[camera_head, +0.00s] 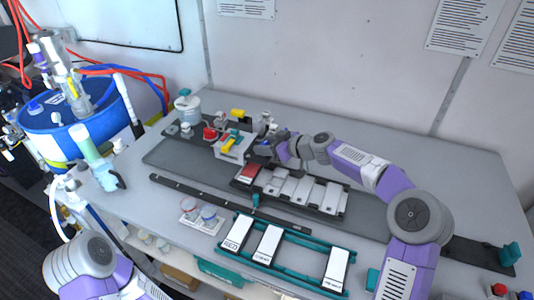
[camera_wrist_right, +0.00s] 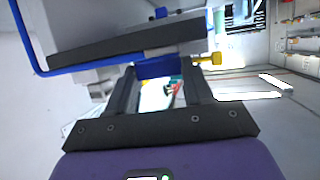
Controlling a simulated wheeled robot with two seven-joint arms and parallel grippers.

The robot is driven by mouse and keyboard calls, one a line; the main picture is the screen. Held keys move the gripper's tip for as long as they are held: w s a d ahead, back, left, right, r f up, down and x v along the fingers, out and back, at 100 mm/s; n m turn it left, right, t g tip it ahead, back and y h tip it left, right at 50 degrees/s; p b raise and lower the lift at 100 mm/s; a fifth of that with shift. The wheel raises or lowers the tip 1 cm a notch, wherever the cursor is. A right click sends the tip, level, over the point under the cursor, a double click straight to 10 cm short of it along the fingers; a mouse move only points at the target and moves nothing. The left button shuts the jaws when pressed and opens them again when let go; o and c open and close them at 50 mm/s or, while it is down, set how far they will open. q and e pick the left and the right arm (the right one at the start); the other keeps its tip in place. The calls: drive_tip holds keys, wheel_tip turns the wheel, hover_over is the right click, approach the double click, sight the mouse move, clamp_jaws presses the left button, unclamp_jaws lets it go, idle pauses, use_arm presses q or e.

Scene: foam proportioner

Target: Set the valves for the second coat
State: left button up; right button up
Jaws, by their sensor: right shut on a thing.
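The valve block (camera_head: 232,148) stands near the back of the bench, left of centre. It has a yellow handle (camera_head: 238,113) at the back, another yellow handle (camera_head: 228,144) on top and a red handle (camera_head: 210,134) at its left. My right gripper (camera_head: 262,145) reaches the block's right side. In the right wrist view its fingers (camera_wrist_right: 160,76) are shut on a blue handle (camera_wrist_right: 158,68) under the block. A yellow knob (camera_wrist_right: 207,58) shows right of the fingers there. My left gripper is out of view; only part of that arm shows at bottom left.
A teal rack (camera_head: 290,238) holds labelled white cards in front. A blue drum (camera_head: 75,115) with hoses is at the left. The bench's back right is clear.

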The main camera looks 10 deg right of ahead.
drive_tip(key=shift+s+a+f+m+t+h+b, duration=0.15)
drive_tip(key=shift+m+t+h+b, duration=0.55)
drive_tip(key=shift+m+b, duration=0.15)
drive_tip(key=shift+m+t+h, duration=0.3)
drive_tip(key=shift+m+h, duration=0.15)
drive_tip(key=shift+h, duration=0.05)
drive_tip(key=shift+s+a+r+m+t+h, duration=0.1)
drive_tip(key=shift+a+r+m+t+h, duration=0.05)
drive_tip(key=shift+r+m+t+h, duration=0.2)
drive_tip(key=m+h+p, duration=0.3)
drive_tip(key=h+p, duration=0.1)
drive_tip(key=p, duration=0.2)
drive_tip(key=m+h+p, duration=0.4)
drive_tip(key=p, duration=0.3)
drive_tip(key=a+m+h+p, duration=0.1)
drive_tip(key=m+h+p, duration=0.3)
drive_tip(key=p, duration=0.3)
drive_tip(key=shift+a+h, duration=0.1)
drive_tip(key=shift+h, duration=0.25)
use_arm(q)
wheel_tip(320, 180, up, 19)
drive_tip(key=p, duration=0.1)
drive_tip(key=shift+p, duration=0.4)
use_arm(e)
drive_tip(key=shift+f+m+g+h, duration=0.15)
drive_tip(key=shift+m+g+h, duration=0.45)
drive_tip(key=shift+m, duration=0.15)
drive_tip(key=o, duration=1)
drive_tip(key=shift+f, duration=0.1)
drive_tip(key=shift+o, duration=0.2)
